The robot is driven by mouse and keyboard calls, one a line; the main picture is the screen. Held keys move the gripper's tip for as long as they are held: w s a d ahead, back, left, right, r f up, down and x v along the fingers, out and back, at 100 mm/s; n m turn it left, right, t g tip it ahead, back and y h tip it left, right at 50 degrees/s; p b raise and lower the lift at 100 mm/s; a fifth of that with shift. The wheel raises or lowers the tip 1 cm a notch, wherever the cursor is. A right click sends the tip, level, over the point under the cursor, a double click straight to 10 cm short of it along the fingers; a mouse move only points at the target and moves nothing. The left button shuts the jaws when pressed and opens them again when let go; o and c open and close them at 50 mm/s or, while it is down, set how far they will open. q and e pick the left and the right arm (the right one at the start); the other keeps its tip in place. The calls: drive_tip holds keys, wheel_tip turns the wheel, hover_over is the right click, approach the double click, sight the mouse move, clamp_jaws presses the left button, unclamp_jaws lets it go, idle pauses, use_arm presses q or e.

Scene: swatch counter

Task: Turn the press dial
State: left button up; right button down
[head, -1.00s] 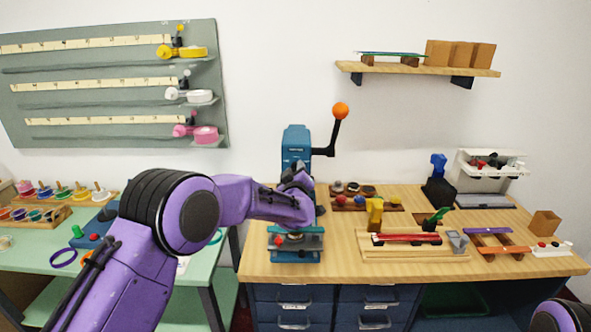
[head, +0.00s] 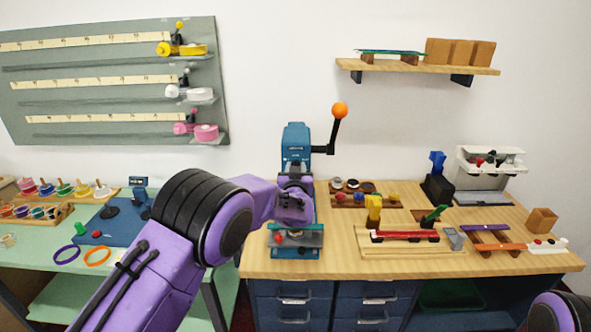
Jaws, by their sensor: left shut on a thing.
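The teal press (head: 297,138) stands upright on the wooden counter, with a lever ending in an orange ball (head: 340,110) raised at its right. My left arm comes in from the left, and my left gripper (head: 297,205) is at the front of the press, shut on a part of it. The part in the jaws, likely the press dial, is hidden behind the purple hand. The teal press base (head: 296,240) shows below the hand, with a red spot at its left. My right gripper is not in view; only a piece of my right arm shows at the bottom right corner.
Right of the press are a rack of small knobs (head: 352,201), a wooden tray (head: 410,247) with a red bar, and a blue-handled tool (head: 437,180). A green table (head: 40,250) with rings and spools stands left. A shelf (head: 420,66) hangs above.

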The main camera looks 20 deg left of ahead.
use_arm(q)
drive_tip(key=shift+f, duration=0.1)
idle(0.4)
drive_tip(key=o, duration=1.1)
drive_tip(key=shift+c, duration=0.2)
drive_tip(key=shift+s, duration=0.1)
drive_tip(key=b+v, duration=0.3)
drive_tip(key=v, duration=0.7)
drive_tip(key=shift+s, duration=0.2)
